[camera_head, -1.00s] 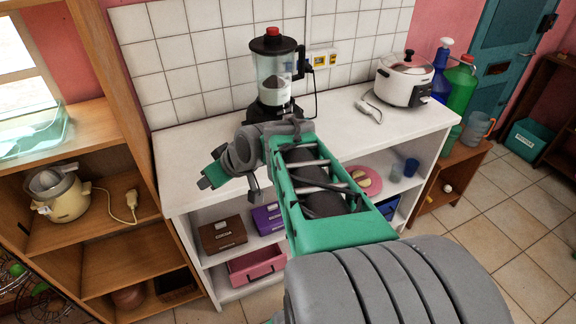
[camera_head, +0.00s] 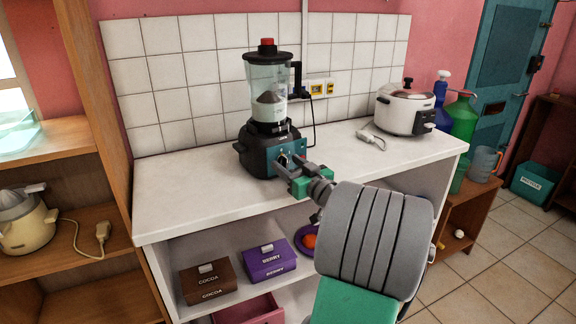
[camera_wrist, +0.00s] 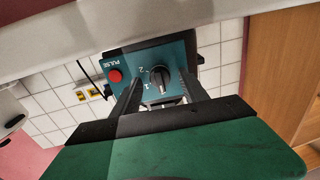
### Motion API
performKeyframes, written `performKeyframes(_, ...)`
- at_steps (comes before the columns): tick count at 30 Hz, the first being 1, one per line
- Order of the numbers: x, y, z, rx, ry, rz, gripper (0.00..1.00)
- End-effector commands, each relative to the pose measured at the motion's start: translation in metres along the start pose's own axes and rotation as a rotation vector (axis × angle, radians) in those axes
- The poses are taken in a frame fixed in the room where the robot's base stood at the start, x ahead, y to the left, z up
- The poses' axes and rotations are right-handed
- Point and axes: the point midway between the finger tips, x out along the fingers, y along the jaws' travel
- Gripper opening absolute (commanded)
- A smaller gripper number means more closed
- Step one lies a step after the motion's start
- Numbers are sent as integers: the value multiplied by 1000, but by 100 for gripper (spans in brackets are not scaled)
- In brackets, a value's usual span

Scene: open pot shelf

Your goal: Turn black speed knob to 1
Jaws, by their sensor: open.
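The blender (camera_head: 268,120) stands on the white counter against the tiled wall, with a clear jar, red cap and black base. Its teal control panel (camera_wrist: 150,75) fills the middle of the wrist view, upside down in part. The black speed knob (camera_wrist: 160,77) sits on the panel with white numbers beside it, and a red PULSE button (camera_wrist: 115,76) is at its left in that view. My gripper (camera_wrist: 158,92) is open, its two dark fingers apart and pointing at the panel close to the knob. In the head view my gripper (camera_head: 284,162) partly hides the panel. Contact with the knob cannot be told.
A white rice cooker (camera_head: 408,107) and a white plug (camera_head: 370,138) are on the right of the counter (camera_head: 190,190). The counter's left part is clear. Brown (camera_head: 208,282) and purple (camera_head: 270,262) boxes sit on the shelf below. Wall sockets (camera_head: 318,89) are behind the blender.

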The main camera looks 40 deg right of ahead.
Motion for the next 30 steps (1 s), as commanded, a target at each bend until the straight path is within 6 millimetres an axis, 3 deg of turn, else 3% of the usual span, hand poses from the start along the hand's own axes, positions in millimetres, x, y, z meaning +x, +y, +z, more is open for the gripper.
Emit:
performKeyframes(8,4,0,0,0,-1,1,52)
performKeyframes(27,4,0,0,0,-1,0,0)
performKeyframes(30,4,0,0,0,-1,0,0)
